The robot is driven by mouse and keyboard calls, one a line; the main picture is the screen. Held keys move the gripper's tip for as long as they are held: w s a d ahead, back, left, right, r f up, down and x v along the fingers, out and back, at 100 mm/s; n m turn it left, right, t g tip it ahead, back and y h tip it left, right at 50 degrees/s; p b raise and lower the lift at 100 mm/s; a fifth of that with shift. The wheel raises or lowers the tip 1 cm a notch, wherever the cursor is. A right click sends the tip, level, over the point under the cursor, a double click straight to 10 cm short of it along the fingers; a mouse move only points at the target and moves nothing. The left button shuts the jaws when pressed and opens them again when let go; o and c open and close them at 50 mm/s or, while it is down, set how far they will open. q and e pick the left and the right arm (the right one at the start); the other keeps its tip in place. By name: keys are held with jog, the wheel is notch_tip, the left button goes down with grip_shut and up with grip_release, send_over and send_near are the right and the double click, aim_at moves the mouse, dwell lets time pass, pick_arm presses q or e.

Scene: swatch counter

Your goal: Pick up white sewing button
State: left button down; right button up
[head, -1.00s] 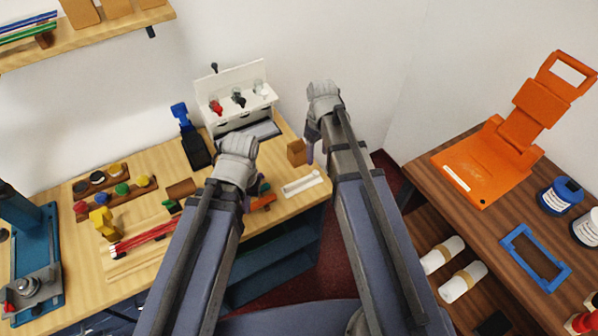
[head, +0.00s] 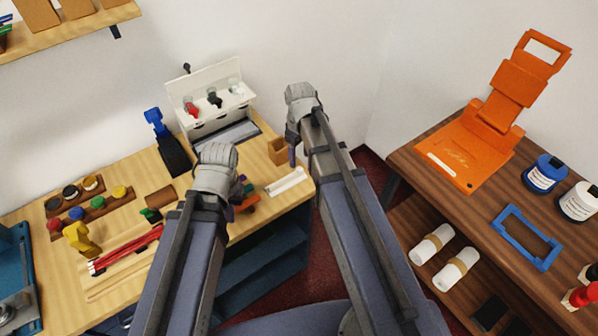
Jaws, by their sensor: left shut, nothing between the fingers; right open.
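I cannot make out a white sewing button for certain. Small round coloured pieces sit on two dark wooden strips at the left of the light wooden counter (head: 110,250); the back strip (head: 80,199) holds dark and pale ones, too small to identify. My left gripper (head: 216,166) is over the middle of the counter, shut and empty, its fingertips mostly hidden behind its own body. My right gripper (head: 295,130) is open and empty near the counter's right end, beside a small wooden box (head: 279,152).
A white case (head: 215,100) with small items stands at the back, near a blue-and-black tool (head: 168,145). A dark side table (head: 420,165) at right holds an orange folding stand (head: 475,145).

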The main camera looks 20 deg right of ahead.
aim_at(299, 169)
pick_arm(q)
jog(key=shift+f+b, duration=1.65)
jog(key=shift+f, duration=0.4)
pick_arm(e)
jog(key=shift+s+a+f, duration=0.1)
jog(key=shift+f, duration=1.95)
pick_arm(q)
jog(key=shift+f, duration=0.1)
pick_arm(e)
jog(key=shift+f, duration=0.15)
grip_shut()
